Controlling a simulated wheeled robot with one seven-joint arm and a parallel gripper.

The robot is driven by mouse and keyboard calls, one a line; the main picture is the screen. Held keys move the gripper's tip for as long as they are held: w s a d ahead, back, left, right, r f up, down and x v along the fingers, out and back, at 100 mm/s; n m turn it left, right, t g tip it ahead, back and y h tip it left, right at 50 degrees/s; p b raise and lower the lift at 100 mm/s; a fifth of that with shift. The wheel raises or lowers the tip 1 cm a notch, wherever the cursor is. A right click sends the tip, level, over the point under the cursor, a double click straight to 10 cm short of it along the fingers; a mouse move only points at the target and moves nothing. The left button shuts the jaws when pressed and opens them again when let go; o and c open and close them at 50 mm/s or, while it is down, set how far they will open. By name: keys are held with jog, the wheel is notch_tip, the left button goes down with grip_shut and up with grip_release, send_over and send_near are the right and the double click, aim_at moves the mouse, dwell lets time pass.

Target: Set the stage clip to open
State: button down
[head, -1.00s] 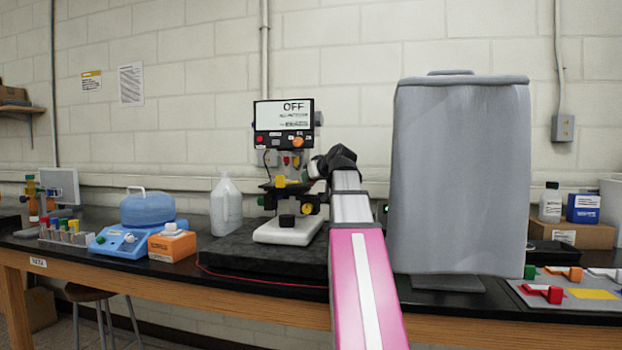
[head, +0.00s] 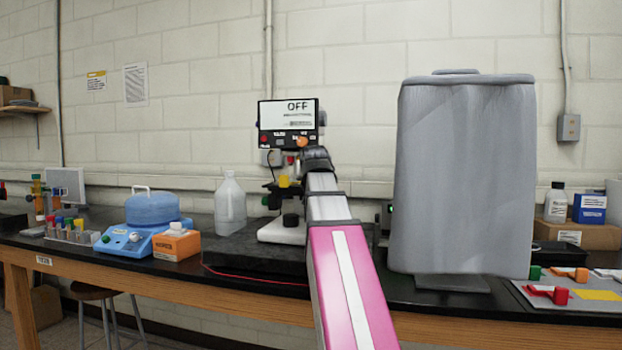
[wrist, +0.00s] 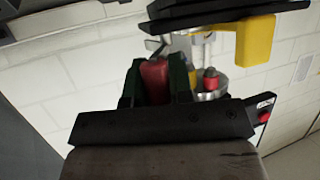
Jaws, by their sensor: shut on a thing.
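The microscope (head: 283,232) stands on a dark slab, partly hidden behind my arm in the head view. In the wrist view, which looks upside down, its dark stage (wrist: 225,12) crosses the top with a yellow block (wrist: 256,42) on it. My gripper (wrist: 154,72) has green fingers shut on a red tab (wrist: 156,80), close to the stage. The tab seems to be the stage clip's handle, but its joint to the stage is hidden. A bent metal piece shows just beyond it. A red-ringed objective (wrist: 211,79) is beside the fingers.
A display reading OFF (head: 298,106) stands above the microscope. A tall grey covered unit (head: 462,180) is close at my arm's right. A clear jug (head: 230,205), an orange box (head: 177,242) and a blue device (head: 140,240) are at left.

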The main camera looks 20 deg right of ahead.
dwell(0.3)
jog(key=c, duration=1)
grip_release()
jog(key=v, duration=1)
jog(key=shift+s+a+r, duration=0.1)
jog(key=shift+s+r, duration=0.05)
jog(key=shift+s, duration=0.2)
